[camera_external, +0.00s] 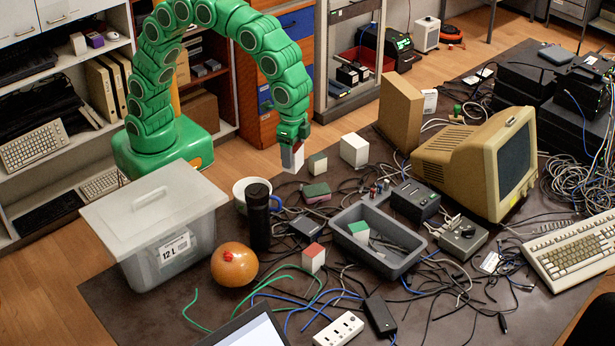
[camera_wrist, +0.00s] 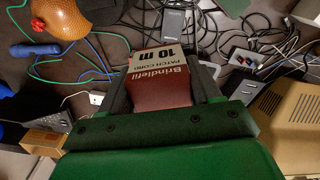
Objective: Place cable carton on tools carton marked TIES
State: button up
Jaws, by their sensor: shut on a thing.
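My gripper (camera_external: 292,146) is shut on the cable carton (camera_external: 292,158), a small white and red box held above the back part of the table. In the wrist view the carton (camera_wrist: 160,75) sits between the fingers, its label reading "Brindlefil PATCH CORD 10 m". No carton's TIES mark is legible. Small boxes that could be it are a white and red box (camera_external: 313,259) in front of the grey tray, a green-topped box (camera_external: 358,231) in the tray, and a grey-green box (camera_external: 317,164) just right of my gripper. I cannot tell which is the tools carton.
A lidded bin (camera_external: 165,235), black bottle (camera_external: 258,217), white mug (camera_external: 243,188) and orange gourd-like object (camera_external: 234,265) stand left. The grey tray (camera_external: 375,262) is central. A white box (camera_external: 354,150), tan box (camera_external: 400,112) and beige monitor (camera_external: 465,160) stand right. Cables cover much of the table.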

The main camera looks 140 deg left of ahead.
jog(key=s+a+n, duration=0.7)
jog(key=s+a, duration=0.5)
jog(key=a, duration=0.4)
jog(key=s+a+n, duration=0.6)
jog(key=s+a, duration=0.7)
jog(key=a, duration=0.3)
send_near(355, 140)
jog(key=shift+s+d, duration=0.45)
jog(key=shift+d, duration=0.1)
jog(key=shift+w+a+f, duration=0.45)
jog(key=shift+a+f, duration=0.05)
jog(key=shift+f, duration=1.8)
jog(key=o, duration=1.1)
jog(key=shift+f, duration=0.1)
